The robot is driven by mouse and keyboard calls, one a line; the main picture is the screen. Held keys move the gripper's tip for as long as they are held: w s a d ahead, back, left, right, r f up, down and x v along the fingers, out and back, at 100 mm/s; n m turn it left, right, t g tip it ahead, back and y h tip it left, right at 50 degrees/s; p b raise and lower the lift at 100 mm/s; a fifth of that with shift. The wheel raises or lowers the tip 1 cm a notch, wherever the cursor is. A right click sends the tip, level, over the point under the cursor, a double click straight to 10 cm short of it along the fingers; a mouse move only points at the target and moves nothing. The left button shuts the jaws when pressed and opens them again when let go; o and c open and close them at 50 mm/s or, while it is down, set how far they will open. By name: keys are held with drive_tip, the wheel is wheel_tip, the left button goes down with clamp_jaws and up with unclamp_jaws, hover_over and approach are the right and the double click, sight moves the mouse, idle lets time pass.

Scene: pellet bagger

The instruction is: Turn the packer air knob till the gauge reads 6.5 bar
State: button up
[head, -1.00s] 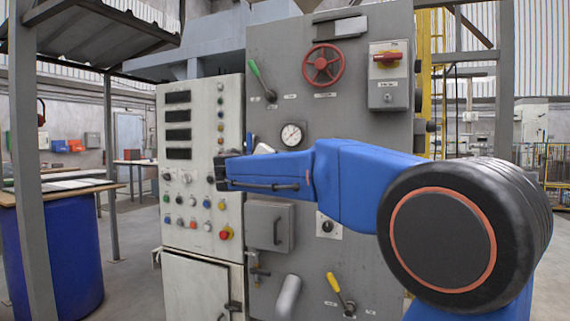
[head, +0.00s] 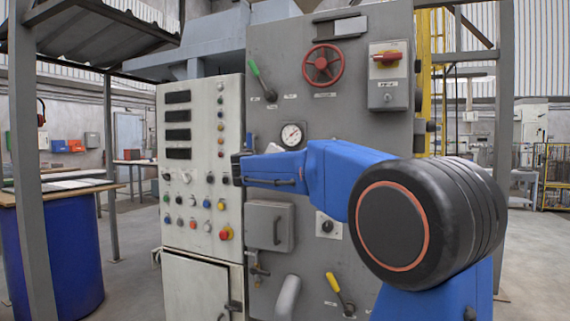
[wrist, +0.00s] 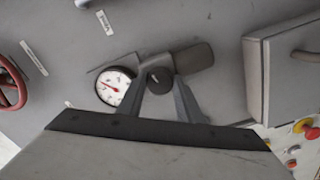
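The round white gauge (head: 291,134) with a red needle is on the grey machine panel, and it shows larger in the wrist view (wrist: 114,87). I cannot read its figures. Beside it in the wrist view, a small dark round knob (wrist: 158,78) sits at the gauge end of a grey cylindrical fitting (wrist: 192,58). My gripper (wrist: 163,84) faces the panel, with its two grey fingers apart and their tips at either side of the knob. I cannot tell whether they touch it. In the head view, the fingers are hidden.
A red handwheel (head: 322,64) is above the gauge. A small hatch box (head: 270,226) sticks out below, and it is at the right of the wrist view. A light control cabinet (head: 200,165) with several buttons stands to the left. A yellow lever (head: 335,284) is lower right.

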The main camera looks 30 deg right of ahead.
drive_tip(key=shift+c, duration=0.6)
drive_tip(key=shift+n, duration=1.6)
drive_tip(key=o, duration=1)
drive_tip(key=shift+o, duration=0.2)
drive_tip(key=v, duration=1.7)
drive_tip(key=shift+s, duration=0.2)
drive_tip(key=shift+a+f, duration=0.1)
drive_tip(key=shift+a, duration=0.05)
